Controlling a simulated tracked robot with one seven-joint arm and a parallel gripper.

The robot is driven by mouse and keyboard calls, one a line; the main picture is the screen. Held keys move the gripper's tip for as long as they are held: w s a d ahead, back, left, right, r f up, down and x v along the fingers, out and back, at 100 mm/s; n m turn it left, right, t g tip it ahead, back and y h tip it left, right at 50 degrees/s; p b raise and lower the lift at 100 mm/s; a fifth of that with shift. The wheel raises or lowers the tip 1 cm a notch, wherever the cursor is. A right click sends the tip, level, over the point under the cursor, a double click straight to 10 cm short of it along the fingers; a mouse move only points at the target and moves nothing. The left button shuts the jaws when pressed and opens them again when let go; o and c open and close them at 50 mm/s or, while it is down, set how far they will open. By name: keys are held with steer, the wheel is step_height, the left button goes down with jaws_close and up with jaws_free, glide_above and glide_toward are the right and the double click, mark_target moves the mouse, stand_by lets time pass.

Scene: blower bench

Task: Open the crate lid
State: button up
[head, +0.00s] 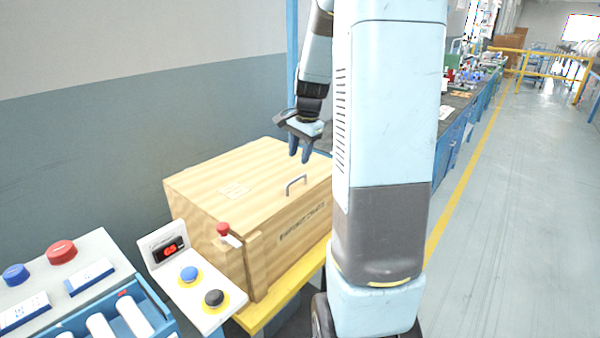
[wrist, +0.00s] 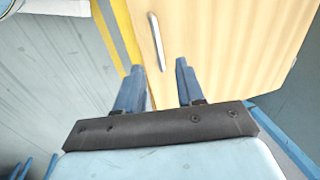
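The wooden crate (head: 215,215) stands on a yellow-edged stand, with its lid (head: 240,170) lying flat and shut on top. A grey metal handle (head: 296,184) sits near the lid's front edge. In the wrist view the handle (wrist: 157,42) shows beyond the fingertips, between their lines. My gripper (head: 300,158) hangs above the lid, behind the handle in the head view, with its fingers pointing down. In the wrist view my gripper (wrist: 157,72) has its two blue fingers apart with nothing between them. It is not touching the handle.
A control panel (head: 190,285) with a red display and blue and black buttons stands in front of the crate. A red knob (head: 222,229) is by the crate's near corner. Another button box (head: 50,275) and a blue bin of white cylinders (head: 130,318) are at lower left. The wall is behind.

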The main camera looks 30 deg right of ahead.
steer(key=f, duration=0.2)
steer(key=w+f, duration=0.1)
steer(key=f, duration=0.4)
steer(key=shift+w+a+f, duration=0.2)
steer(key=shift+a+f, duration=0.05)
steer(key=shift+f, duration=0.05)
jaws_close()
steer(key=shift+r, duration=0.1)
